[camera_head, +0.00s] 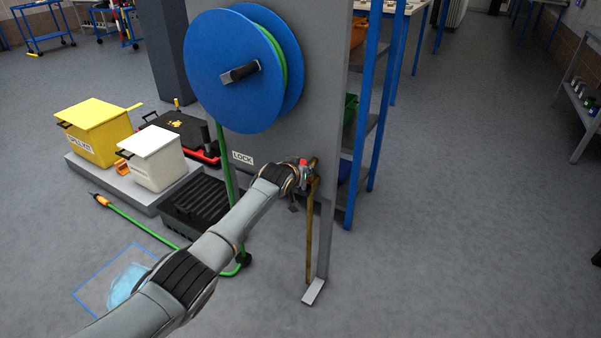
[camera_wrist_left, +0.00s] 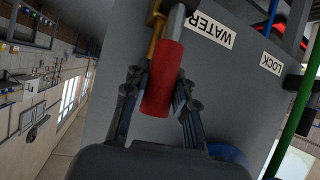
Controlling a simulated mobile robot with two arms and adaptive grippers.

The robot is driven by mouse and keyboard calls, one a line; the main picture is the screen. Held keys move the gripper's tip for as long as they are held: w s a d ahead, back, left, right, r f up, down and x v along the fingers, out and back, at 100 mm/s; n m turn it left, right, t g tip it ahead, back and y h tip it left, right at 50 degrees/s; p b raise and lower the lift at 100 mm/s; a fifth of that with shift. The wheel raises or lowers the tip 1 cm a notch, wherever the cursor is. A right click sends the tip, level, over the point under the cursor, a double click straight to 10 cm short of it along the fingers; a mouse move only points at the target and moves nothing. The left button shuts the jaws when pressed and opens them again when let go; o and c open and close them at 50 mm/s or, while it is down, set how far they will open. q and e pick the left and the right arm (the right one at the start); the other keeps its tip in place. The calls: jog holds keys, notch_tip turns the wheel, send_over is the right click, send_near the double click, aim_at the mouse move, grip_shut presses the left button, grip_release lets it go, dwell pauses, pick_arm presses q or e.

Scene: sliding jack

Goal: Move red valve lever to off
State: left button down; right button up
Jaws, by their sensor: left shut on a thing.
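The red valve lever (camera_wrist_left: 163,78) shows large in the left wrist view, its red sleeve lying between my two fingers. My left gripper (camera_wrist_left: 160,108) is shut on this sleeve. Beyond it, a grey metal end of the lever meets a brass pipe (camera_wrist_left: 157,35). In the head view my left gripper (camera_head: 295,179) is at the lower part of the grey panel (camera_head: 330,100). Only a small red bit of the lever (camera_head: 303,162) shows there, beside the brass pipe (camera_head: 310,225); my wrist hides the rest. My right gripper is in neither view.
A blue hose reel (camera_head: 222,90) with a green hose is mounted on the panel above my arm. A "LOCK" label (camera_head: 243,158) and a "WATER" label (camera_wrist_left: 211,29) are on the panel. Blue shelving (camera_head: 368,110) stands behind. The floor at the right (camera_head: 460,230) is clear.

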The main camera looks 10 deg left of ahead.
pick_arm(q)
jog(key=shift+w+d+g, duration=0.15)
jog(key=shift+w+g, duration=0.2)
jog(key=shift+g, duration=0.15)
jog(key=shift+w+d+g+y+b, duration=0.1)
jog(key=shift+w+g+y+b, duration=0.2)
jog(key=shift+g, duration=0.1)
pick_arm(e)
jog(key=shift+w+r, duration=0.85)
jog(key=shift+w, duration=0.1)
pick_arm(q)
jog(key=shift+r, duration=0.1)
jog(key=c, duration=1.1)
grip_release()
jog(key=shift+w, duration=0.1)
jog(key=shift+o, duration=0.2)
jog(key=v, duration=1.2)
jog(key=shift+d, duration=0.1)
